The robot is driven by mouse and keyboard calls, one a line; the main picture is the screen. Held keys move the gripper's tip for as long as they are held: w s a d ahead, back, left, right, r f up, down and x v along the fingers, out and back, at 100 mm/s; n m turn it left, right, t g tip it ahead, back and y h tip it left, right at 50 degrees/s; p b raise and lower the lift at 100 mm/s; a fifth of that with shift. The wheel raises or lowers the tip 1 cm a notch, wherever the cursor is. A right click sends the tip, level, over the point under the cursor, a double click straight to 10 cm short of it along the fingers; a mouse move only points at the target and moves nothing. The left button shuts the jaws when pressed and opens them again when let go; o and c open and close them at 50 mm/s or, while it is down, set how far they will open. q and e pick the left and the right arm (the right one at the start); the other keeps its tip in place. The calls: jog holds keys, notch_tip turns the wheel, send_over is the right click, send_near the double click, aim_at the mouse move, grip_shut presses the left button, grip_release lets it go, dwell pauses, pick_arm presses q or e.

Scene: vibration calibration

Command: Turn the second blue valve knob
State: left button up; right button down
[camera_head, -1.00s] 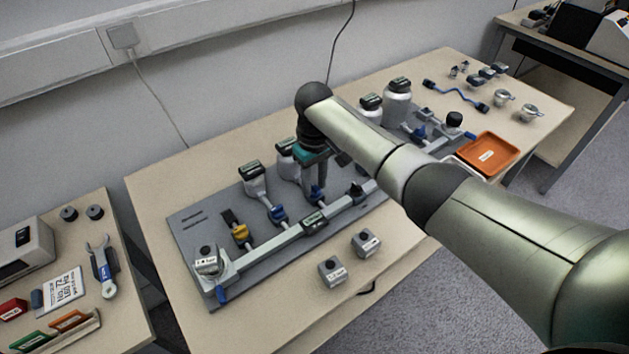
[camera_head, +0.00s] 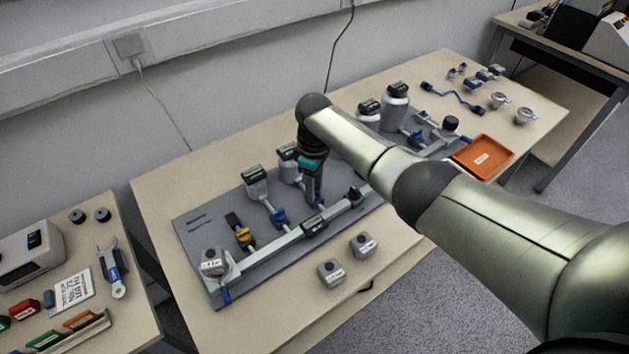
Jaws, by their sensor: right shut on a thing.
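My right gripper (camera_head: 313,192) points straight down over the grey rig board (camera_head: 200,228). It is shut on the second blue valve knob, which sits on the manifold branch below a grey canister (camera_head: 289,165); the fingers hide most of this knob. The first blue valve knob (camera_head: 278,215) stands free just to the left, below another canister with a dark display (camera_head: 256,182). A yellow valve knob (camera_head: 243,237) is further left. My left gripper is not in view.
Two small grey blocks (camera_head: 331,272) lie at the table's front edge. An orange tray (camera_head: 482,157) and a large white canister (camera_head: 395,110) stand to the right. A side table with a wrench (camera_head: 113,268) is at the left.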

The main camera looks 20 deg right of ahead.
jog(key=n, duration=0.3)
jog(key=shift+p, duration=0.35)
jog(key=n, duration=0.2)
jog(key=shift+n, duration=0.3)
jog(key=n, duration=0.6)
jog(key=shift+a+n, duration=0.1)
jog(key=shift+n, duration=0.3)
jog(key=c, duration=0.5)
grip_release()
